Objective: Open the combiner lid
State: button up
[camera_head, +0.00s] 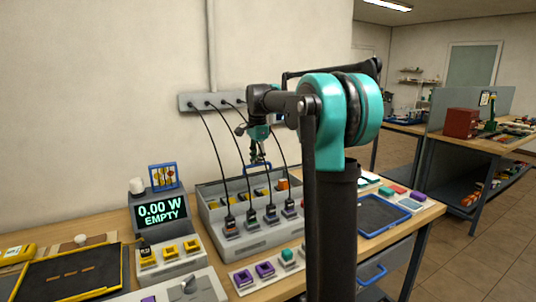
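A grey box (237,243), which looks like the combiner, stands on the wooden bench against the wall. Several black cables plug into its front row, and yellow and orange parts show inside it. A blue arched handle (257,164) stands up at the box's back edge. I cannot clearly make out the lid or its angle. My gripper (257,157) points down at the handle, at or just above it. Its fingers are small and dark here, so I cannot tell whether they are open or shut, or whether they touch the handle. My arm hides the box's right end.
A display (162,210) reading "0.00 W EMPTY" stands left of the box. Cables hang from a wall strip (186,102) around my gripper. Purple and teal blocks (265,269) sit in front, a blue-rimmed tray (383,214) at right. Floor is clear farther right.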

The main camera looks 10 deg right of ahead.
jog(key=shift+t, duration=0.3)
jog(key=s+f, duration=0.1)
jog(key=f, duration=0.2)
jog(key=s+f, duration=0.1)
jog(key=shift+s+d+f, duration=0.25)
jog(key=shift+s+d, duration=0.05)
jog(key=shift+d, duration=0.1)
jog(key=s+d+r, duration=0.1)
jog(key=s+r, duration=0.1)
jog(key=r, duration=0.6)
jog(key=s+r, duration=0.2)
jog(key=r, duration=0.6)
jog(key=shift+n+t, duration=0.5)
jog(key=shift+n, duration=0.4)
jog(key=shift+s+d+f, duration=0.1)
jog(key=shift+s+f, duration=0.35)
jog(key=shift+f, duration=0.35)
jog(key=shift+s+d+f, duration=0.1)
jog(key=shift+s+f, duration=0.35)
jog(key=shift+f, duration=0.3)
jog(key=shift+s+d+f, duration=0.1)
jog(key=shift+s+f, duration=0.35)
jog(key=shift+f, duration=0.35)
jog(key=w+r+m, duration=0.2)
jog(key=w+r, duration=0.1)
jog(key=r, duration=0.1)
jog(key=a+x, duration=0.1)
jog(key=x, duration=1.6)
